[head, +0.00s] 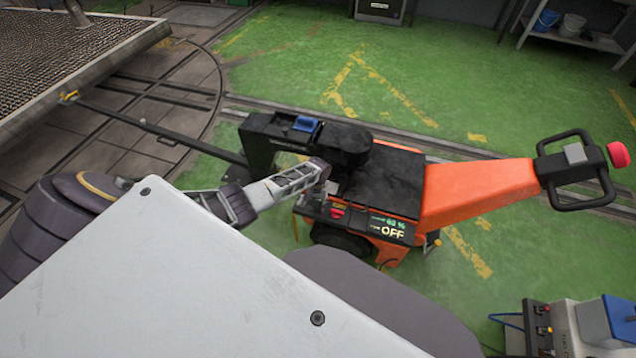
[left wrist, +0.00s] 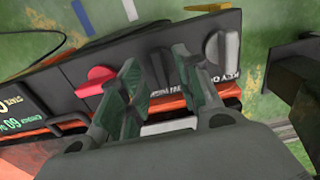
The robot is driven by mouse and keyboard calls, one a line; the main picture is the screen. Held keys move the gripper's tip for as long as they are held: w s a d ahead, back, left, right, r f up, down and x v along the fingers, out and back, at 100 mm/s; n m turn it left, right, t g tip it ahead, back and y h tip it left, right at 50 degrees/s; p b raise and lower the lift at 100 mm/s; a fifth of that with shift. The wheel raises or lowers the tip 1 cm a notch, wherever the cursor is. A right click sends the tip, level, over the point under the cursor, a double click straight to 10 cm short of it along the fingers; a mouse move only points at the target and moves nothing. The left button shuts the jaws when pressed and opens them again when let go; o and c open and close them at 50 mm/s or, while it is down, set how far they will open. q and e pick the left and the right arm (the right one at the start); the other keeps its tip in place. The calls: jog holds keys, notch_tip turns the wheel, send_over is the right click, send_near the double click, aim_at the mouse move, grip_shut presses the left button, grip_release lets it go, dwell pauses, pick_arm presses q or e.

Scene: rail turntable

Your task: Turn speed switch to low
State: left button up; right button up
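The orange and black tug (head: 470,190) stands on the floor with a dark control panel on its near side. In the left wrist view the panel (left wrist: 65,78) carries a red knob (left wrist: 97,80) at left and a grey knob (left wrist: 222,50) at right. A dark switch (left wrist: 162,66) shows partly between my fingers, above a label that seems to begin with "SPEED". My left gripper (left wrist: 150,78) is at the panel with its fingers apart around this switch; I cannot tell whether they touch it. The setting is hidden. My right gripper is out of view.
The tug's display (head: 388,228) reads OFF. Its handle (head: 575,170) with a red button (head: 619,155) sticks out to the right. A dark bar (head: 150,125) runs to a grated platform (head: 70,50) at upper left. A bench with a control box (head: 538,325) is at lower right.

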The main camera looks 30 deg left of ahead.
aim_at(318, 206)
pick_arm(q)
notch_tip(318, 206, up, 11)
dwell(1.1)
jog(key=shift+f, duration=0.1)
dwell(0.3)
jog(key=shift+s, duration=0.1)
